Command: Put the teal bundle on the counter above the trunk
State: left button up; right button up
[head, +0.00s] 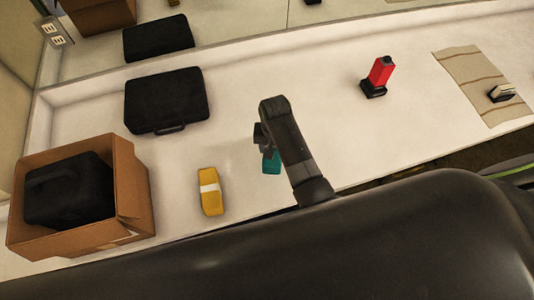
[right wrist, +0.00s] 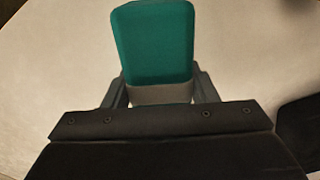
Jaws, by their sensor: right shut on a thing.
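The teal bundle (head: 271,163) shows below my right gripper (head: 265,148) in the head view, over the counter (head: 235,110). In the right wrist view the teal bundle (right wrist: 153,45) has a grey band, and my right gripper (right wrist: 160,92) is shut on it around that band. I cannot tell its height above the counter. A black case with a handle (head: 166,98) lies on the counter at the back left. Another black case (head: 70,190) sits in an open cardboard box (head: 133,180) at the left. I cannot tell which one is the trunk. My left gripper is not in view.
A yellow bundle with a white band (head: 210,203) lies right of the box. A red object on a black base (head: 378,75) stands to the right. A striped cloth (head: 470,68) holds a small dark-and-white item (head: 502,93). A mirror (head: 235,25) runs along the back.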

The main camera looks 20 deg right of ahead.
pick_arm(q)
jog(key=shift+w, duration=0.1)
pick_arm(e)
jog(key=shift+w+f, duration=0.1)
jog(key=shift+f, duration=0.6)
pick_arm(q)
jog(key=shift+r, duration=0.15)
pick_arm(e)
jog(key=shift+f, duration=2.05)
jog(key=shift+f, duration=0.1)
jog(key=o, duration=1.1)
jog(key=shift+r, duration=0.2)
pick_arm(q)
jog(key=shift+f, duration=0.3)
pick_arm(e)
notch_tip(320, 180, up, 12)
jog(key=shift+f, duration=0.1)
